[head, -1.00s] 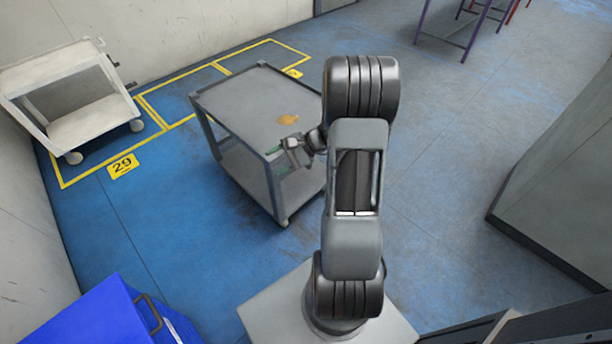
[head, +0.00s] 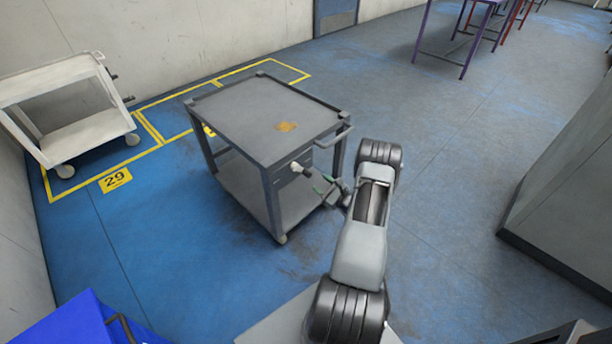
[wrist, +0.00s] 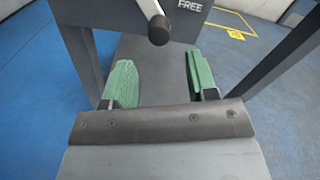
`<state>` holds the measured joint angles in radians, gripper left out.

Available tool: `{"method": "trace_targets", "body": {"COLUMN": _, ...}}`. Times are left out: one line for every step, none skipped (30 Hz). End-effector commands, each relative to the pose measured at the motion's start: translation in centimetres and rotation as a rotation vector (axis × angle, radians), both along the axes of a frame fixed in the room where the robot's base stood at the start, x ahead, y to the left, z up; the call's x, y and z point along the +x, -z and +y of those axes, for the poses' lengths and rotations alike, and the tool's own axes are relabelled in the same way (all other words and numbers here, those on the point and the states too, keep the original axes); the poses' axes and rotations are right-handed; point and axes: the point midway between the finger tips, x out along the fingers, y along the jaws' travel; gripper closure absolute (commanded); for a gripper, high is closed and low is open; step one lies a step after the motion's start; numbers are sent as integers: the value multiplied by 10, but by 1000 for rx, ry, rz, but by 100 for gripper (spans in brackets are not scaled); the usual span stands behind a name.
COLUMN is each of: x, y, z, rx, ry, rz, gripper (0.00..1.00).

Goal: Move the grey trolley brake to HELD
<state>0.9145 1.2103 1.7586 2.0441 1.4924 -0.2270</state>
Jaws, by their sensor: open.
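The grey trolley (head: 262,112) stands in the middle of the head view. Its brake lever (head: 299,169) sticks out from the near end, below the top. In the wrist view the lever (wrist: 157,28) has a pale shaft and a dark round knob, beside a panel with the word FREE (wrist: 190,5); no HELD label is visible. My gripper (wrist: 160,80) has green finger pads, spread wide and empty. The knob is above the gap between them in the picture, apart from both pads. In the head view my gripper (head: 326,188) is low at the trolley's near end, just below the lever.
A push handle (head: 340,135) juts from the trolley's right corner, near my arm. A white trolley (head: 75,115) stands at the left in a yellow-marked bay numbered 29. A blue bin (head: 85,322) is at the lower left, and a grey cabinet (head: 565,175) at the right. Floor between is clear.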

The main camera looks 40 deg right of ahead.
Motion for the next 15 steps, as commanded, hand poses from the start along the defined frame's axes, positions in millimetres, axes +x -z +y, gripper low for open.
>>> {"method": "trace_targets", "body": {"x": 11, "y": 1, "z": 3, "rx": -1, "ry": -5, "rz": -1, "gripper": 47}}
{"method": "trace_targets", "body": {"x": 16, "y": 1, "z": 4, "rx": -1, "ry": -4, "rz": -1, "gripper": 47}}
{"method": "trace_targets", "body": {"x": 24, "y": 1, "z": 5, "rx": -2, "ry": -4, "rz": -1, "gripper": 47}}
{"method": "trace_targets", "body": {"x": 29, "y": 1, "z": 6, "rx": -1, "ry": -4, "rz": -1, "gripper": 47}}
{"method": "trace_targets", "body": {"x": 34, "y": 1, "z": 8, "rx": -1, "ry": -4, "rz": -1, "gripper": 47}}
{"method": "trace_targets", "body": {"x": 41, "y": 1, "z": 8, "rx": -1, "ry": -4, "rz": -1, "gripper": 47}}
{"method": "trace_targets", "body": {"x": 46, "y": 1, "z": 9, "rx": 0, "ry": -3, "rz": 0, "gripper": 47}}
{"method": "trace_targets", "body": {"x": 50, "y": 1, "z": 10, "rx": -1, "ry": -4, "rz": 0, "gripper": 47}}
{"method": "trace_targets", "body": {"x": 56, "y": 1, "z": 11, "rx": -1, "ry": -4, "rz": -1, "gripper": 47}}
{"method": "trace_targets", "body": {"x": 60, "y": 1, "z": 12, "rx": 0, "ry": -3, "rz": -1, "gripper": 47}}
{"method": "trace_targets", "body": {"x": 63, "y": 1, "z": 12, "rx": 1, "ry": -2, "rz": 0, "gripper": 47}}
{"method": "trace_targets", "body": {"x": 67, "y": 1, "z": 13, "rx": 0, "ry": -3, "rz": 1, "gripper": 47}}
{"method": "trace_targets", "body": {"x": 70, "y": 1, "z": 13, "rx": 0, "ry": -3, "rz": 1, "gripper": 47}}
{"method": "trace_targets", "body": {"x": 73, "y": 1, "z": 14, "rx": 0, "ry": -3, "rz": 1, "gripper": 47}}
{"method": "trace_targets", "body": {"x": 76, "y": 1, "z": 14, "rx": 0, "ry": -2, "rz": 1, "gripper": 47}}
